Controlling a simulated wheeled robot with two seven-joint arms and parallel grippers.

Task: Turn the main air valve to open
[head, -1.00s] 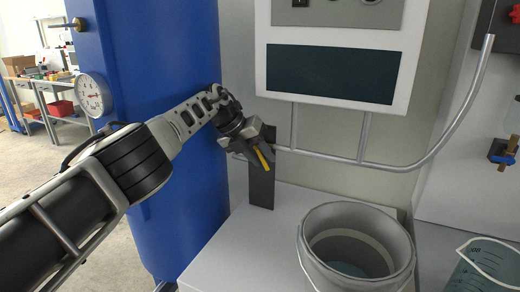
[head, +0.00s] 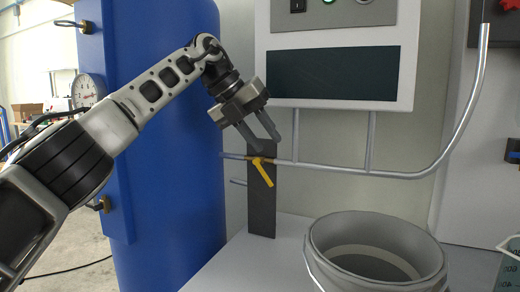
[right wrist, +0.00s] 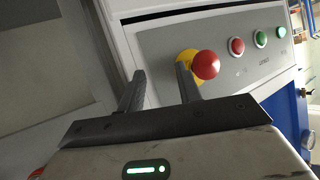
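The air valve has a yellow lever handle (head: 262,172) on a thin horizontal pipe, in front of a dark upright plate (head: 262,215). The handle slants down and to the right, at an angle to the pipe. My left gripper (head: 263,139) is just above the valve in the head view, its two fingers apart and pointing down to the right. Nothing shows between them, and the handle looks free of them. My right gripper (right wrist: 160,92) shows in the right wrist view with its fingers apart and empty. A red mushroom button (right wrist: 205,65) on a yellow base is behind its right finger.
A grey bucket (head: 320,250) stands on the white bench (head: 235,268) at the front. A blue tank (head: 165,150) is left of the valve. A control panel (head: 400,75) with a dark screen hangs above the pipe. A clear beaker (head: 510,268) is at the right edge.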

